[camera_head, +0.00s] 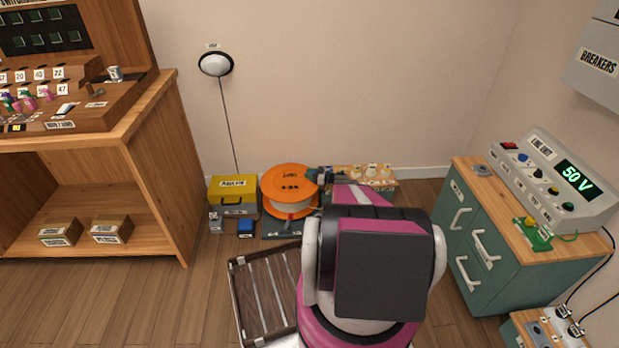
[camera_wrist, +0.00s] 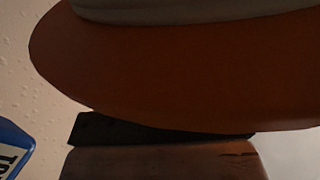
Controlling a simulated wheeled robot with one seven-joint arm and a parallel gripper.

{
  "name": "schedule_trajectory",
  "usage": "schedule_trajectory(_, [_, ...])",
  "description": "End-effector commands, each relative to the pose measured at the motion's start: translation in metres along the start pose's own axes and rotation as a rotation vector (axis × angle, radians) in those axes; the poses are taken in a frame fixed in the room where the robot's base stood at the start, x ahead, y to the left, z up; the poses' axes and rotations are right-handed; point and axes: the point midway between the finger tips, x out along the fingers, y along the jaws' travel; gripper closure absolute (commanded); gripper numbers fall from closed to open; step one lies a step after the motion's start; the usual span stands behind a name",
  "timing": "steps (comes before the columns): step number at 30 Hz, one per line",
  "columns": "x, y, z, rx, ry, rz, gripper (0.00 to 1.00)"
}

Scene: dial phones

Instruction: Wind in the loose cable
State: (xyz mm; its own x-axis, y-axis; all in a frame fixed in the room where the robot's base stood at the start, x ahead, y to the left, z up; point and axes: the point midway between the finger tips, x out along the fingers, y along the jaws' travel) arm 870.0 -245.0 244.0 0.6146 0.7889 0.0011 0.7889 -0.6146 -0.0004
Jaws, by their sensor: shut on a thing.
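The orange cable reel (camera_head: 285,180) stands on a dark base by the back wall, with pale cable (camera_head: 292,208) wound below its top disc. A small red part (camera_head: 289,217) shows at its front. My gripper (camera_head: 320,177) is at the reel's right rim, shut on a part of it; my arm and the small scale hide which part. In the wrist view, the orange disc (camera_wrist: 180,75) fills most of the picture, with a grey band above it. A loose cable end cannot be made out.
A yellow box (camera_head: 233,184), a small blue box (camera_head: 245,228) and a grey item (camera_head: 216,222) stand left of the reel. A wooden shelf (camera_head: 170,170) is at left; a green cabinet (camera_head: 500,255) is at right.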

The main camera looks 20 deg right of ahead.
Motion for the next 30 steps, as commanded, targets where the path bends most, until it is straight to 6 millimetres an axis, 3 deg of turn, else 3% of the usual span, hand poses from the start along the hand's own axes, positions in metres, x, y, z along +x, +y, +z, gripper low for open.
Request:
schedule_trajectory(8, [0.000, 0.002, 0.000, 0.000, -0.002, 0.006, 1.00])
schedule_trajectory(9, [0.000, 0.002, 0.001, 0.000, -0.002, 0.007, 0.56])
schedule_trajectory(10, [0.000, 0.002, 0.000, 0.000, -0.002, 0.007, 0.51])
schedule_trajectory(20, [-0.004, 0.001, 0.000, 0.000, -0.001, 0.006, 0.51])
schedule_trajectory(26, [-0.029, 0.001, 0.000, 0.000, -0.002, 0.007, 0.51])
schedule_trajectory(30, [-0.057, 0.001, 0.000, 0.000, -0.001, 0.008, 0.51])
